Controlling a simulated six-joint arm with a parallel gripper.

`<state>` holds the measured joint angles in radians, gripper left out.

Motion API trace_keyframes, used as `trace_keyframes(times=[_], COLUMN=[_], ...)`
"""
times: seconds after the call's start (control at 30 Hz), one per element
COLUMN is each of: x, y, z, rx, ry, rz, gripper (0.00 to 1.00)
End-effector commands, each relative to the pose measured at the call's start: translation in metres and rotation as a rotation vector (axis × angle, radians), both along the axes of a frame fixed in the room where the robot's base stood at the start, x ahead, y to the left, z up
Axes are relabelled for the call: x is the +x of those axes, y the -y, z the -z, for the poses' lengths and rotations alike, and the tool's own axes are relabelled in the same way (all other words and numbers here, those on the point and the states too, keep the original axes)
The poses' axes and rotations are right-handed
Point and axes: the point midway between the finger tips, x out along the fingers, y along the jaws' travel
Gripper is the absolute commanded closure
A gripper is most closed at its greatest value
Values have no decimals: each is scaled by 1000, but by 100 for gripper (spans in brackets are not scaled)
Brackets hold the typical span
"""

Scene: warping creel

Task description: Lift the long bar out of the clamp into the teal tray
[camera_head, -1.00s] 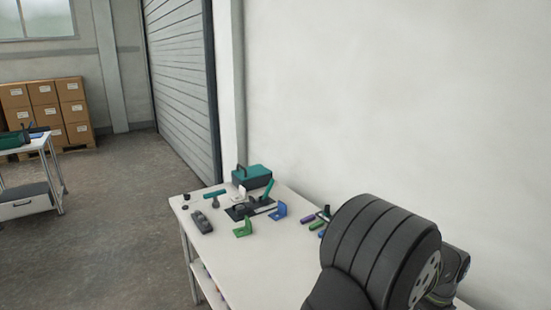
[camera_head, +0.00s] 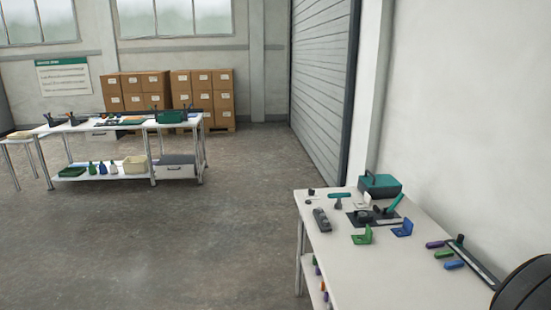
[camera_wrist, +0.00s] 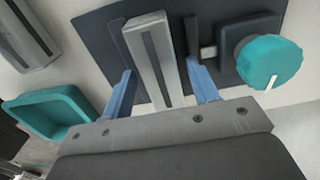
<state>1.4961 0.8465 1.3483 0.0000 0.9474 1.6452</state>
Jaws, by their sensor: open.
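In the wrist view, the long bar (camera_wrist: 149,35) is light grey with a dark slot along it. It lies over the dark plate of the clamp (camera_wrist: 93,30), between two upright jaws. The clamp's round teal knob (camera_wrist: 268,62) is to the right. My gripper (camera_wrist: 158,72) is open, its two blue fingers on either side of the bar's near part. I cannot tell whether they touch it. The teal tray (camera_wrist: 50,108) is at the lower left and looks empty. My gripper is out of the head view.
A second grey slotted bar (camera_wrist: 30,38) lies at the upper left of the wrist view. In the head view, the near white table (camera_head: 375,275) carries a teal toolbox (camera_head: 379,186), brackets and coloured handles. A far table (camera_head: 100,126) and stacked boxes (camera_head: 203,95) stand across open floor.

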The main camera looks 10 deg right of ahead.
Motion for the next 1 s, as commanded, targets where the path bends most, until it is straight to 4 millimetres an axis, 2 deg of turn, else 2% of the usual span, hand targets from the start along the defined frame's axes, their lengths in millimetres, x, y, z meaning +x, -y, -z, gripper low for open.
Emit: trace_keyframes(times=[0.07,0.3,1.0], x=[0,0,0], y=[0,0,0], z=[0,0,-13], rx=[0,0,-1], ry=[0,0,0], rz=[0,0,0], gripper=[45,91,92])
